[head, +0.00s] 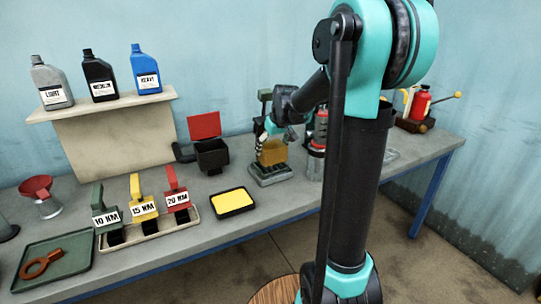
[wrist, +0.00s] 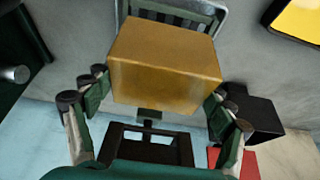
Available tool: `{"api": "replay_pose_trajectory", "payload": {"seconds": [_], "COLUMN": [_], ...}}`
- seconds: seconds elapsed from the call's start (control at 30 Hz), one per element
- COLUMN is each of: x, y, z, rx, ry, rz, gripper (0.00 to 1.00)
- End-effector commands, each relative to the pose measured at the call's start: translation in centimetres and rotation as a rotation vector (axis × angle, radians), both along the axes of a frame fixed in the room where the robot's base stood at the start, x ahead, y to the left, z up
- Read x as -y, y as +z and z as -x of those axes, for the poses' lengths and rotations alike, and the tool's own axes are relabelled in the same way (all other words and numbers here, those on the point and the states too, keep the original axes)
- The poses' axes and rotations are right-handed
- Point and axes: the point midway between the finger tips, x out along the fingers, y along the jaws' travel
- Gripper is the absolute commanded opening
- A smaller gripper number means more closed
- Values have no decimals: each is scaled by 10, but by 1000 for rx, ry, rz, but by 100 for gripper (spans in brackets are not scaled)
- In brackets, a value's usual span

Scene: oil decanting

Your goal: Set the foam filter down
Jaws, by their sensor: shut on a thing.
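The foam filter is a tan-yellow block (head: 272,154), held by my gripper (head: 270,138) over a grey ribbed tray (head: 270,178) on the bench. In the wrist view the block (wrist: 165,62) sits between the two green-grey fingers of my gripper (wrist: 155,98). The gripper is shut on it. Part of the ribbed tray shows beyond the block in the wrist view (wrist: 213,12). The block hides most of the tray, so I cannot tell whether its underside touches it.
A black bin with a raised red lid (head: 212,160) stands left of the ribbed tray. A shallow black tray with a yellow pad (head: 232,201) lies front-left. A silver-and-red cylinder (head: 317,150) stands close on the right.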

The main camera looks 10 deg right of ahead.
Motion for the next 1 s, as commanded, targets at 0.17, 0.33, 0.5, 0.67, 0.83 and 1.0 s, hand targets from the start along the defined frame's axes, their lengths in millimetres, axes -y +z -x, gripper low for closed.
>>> {"api": "replay_pose_trajectory", "payload": {"seconds": [0.17,0.33,0.5,0.67,0.83,1.0], "x": [-3,-3,-3,-3,-3,-3], "y": [-5,-31,-35,-36,-38,-38], "z": [-11,-10,-10,-10,-10,-10], "rx": [0,0,0,0,0,0], "ry": [-1,-1,-1,0,0,0], "rz": [0,0,0,0,0,0], "gripper": [48,48,48,48,91,100]}}
